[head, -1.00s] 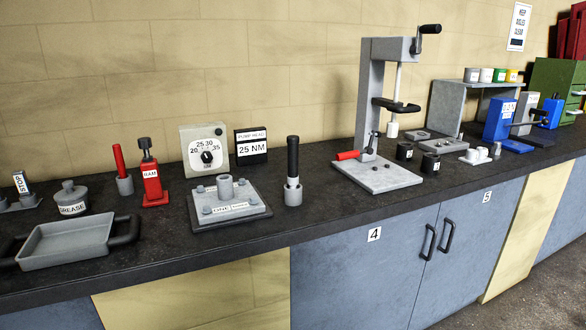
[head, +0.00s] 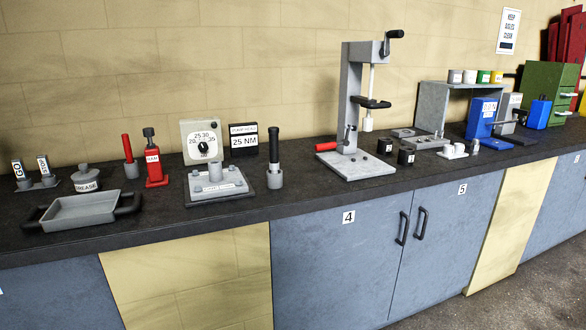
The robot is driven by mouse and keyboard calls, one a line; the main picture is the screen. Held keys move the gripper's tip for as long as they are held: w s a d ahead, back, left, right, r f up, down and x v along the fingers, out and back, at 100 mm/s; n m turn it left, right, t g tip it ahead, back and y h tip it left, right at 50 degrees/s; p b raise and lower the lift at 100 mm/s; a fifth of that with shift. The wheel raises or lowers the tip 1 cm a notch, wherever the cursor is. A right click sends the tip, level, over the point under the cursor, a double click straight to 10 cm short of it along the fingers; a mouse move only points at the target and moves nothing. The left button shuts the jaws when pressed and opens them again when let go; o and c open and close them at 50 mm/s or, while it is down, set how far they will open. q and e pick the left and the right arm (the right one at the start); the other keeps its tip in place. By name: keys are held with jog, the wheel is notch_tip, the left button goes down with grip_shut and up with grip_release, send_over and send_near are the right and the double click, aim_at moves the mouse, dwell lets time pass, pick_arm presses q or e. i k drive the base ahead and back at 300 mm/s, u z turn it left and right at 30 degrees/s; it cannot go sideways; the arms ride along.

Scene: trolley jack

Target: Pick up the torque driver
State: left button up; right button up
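A tool with an upright black handle (head: 274,147) stands in a short grey cylindrical holder (head: 275,180) on the dark worktop. It carries no readable label, but it looks like the torque driver. It stands just right of a grey bolted plate (head: 218,189) with a central stub. Behind it are a dial gauge (head: 200,149) and a black sign (head: 244,142) reading 25 NM. Neither of my grippers is in view, and nothing touches the tool.
A grey tray (head: 80,212) with black handles, a grease pot (head: 87,181), a red-handled tool (head: 128,150) and a red ram (head: 154,165) stand to the left. A tall press (head: 352,100) stands to the right. The worktop (head: 300,198) in front is clear.

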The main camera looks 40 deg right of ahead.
aim_at(273, 131)
jog(key=u, duration=0.3)
jog(key=k, duration=0.35)
jog(key=z, duration=1.3)
jog(key=i, duration=0.9)
jog(key=u, duration=0.1)
